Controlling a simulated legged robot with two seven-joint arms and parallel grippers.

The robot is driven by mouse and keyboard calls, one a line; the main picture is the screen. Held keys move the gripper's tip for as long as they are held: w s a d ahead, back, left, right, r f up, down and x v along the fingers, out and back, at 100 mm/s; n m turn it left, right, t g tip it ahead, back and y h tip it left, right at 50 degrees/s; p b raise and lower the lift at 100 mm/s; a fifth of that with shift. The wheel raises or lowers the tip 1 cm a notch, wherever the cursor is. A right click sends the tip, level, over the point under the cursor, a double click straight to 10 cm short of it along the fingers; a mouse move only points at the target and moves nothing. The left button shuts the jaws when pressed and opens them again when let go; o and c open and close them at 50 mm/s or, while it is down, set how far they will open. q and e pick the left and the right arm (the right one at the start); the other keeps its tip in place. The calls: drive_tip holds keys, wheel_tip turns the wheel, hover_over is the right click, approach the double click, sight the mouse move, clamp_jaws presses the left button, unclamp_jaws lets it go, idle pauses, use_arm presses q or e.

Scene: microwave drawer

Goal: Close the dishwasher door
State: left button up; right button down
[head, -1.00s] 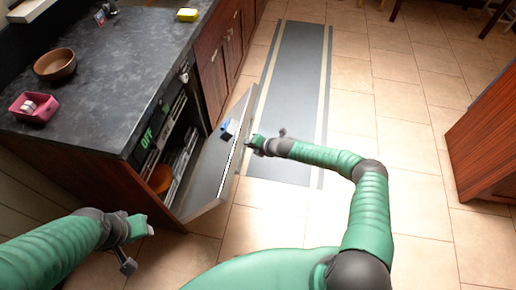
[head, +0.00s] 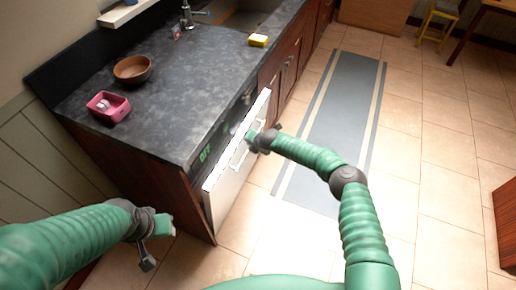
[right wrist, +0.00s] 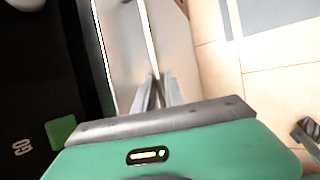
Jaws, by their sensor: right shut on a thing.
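The dishwasher door (head: 228,183) stands nearly upright against the counter front, its pale outer face toward the floor mat. The door also shows in the right wrist view (right wrist: 122,45).
A grey floor mat (head: 335,130) lies right of the cabinets.

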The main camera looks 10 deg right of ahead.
drive_tip(key=shift+w+a+r, duration=0.15)
drive_tip(key=shift+w+a, duration=0.15)
drive_tip(key=shift+a, duration=0.1)
drive_tip(key=c, duration=1.5)
unclamp_jaws()
